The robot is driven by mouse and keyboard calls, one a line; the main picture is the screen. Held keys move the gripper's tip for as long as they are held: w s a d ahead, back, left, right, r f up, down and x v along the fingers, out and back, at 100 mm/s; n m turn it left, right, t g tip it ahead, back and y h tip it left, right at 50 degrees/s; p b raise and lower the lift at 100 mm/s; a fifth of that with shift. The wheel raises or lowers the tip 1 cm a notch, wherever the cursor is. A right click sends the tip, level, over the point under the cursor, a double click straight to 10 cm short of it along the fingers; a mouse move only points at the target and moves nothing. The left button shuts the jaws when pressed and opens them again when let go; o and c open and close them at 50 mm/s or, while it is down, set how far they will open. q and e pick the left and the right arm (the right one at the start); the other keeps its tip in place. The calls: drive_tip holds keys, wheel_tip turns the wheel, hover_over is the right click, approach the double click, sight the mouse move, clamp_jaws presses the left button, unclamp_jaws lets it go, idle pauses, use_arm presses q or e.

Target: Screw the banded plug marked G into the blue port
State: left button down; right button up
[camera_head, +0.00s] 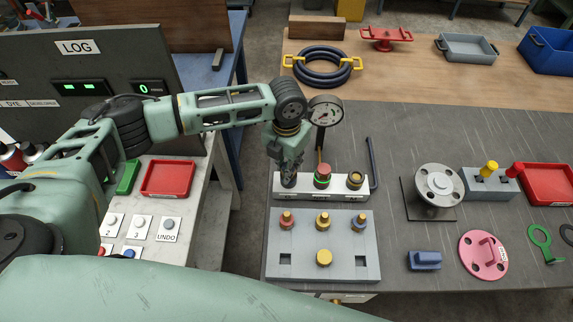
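My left gripper (288,181) points down at the left end of a pale port block (338,190). It hides the port there, and I cannot tell whether its fingers are shut or hold anything. A red-topped plug (322,172) with a green ring stands in the middle of the block. A dark port with a yellowish ring (355,180) is at its right end. A grey tray (302,273) in front holds three small brass-topped plugs: left (287,219), middle (323,220) and right, with a blue base (358,222). No letter G is readable, and no blue port is visible. My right gripper is out of view.
A flanged spool (438,186) stands farther right. A blue block (424,260) lies front right.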

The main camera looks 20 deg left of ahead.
use_arm(q)
drive_tip(key=c, duration=1.5)
unclamp_jaws()
drive_tip(key=shift+c, duration=0.2)
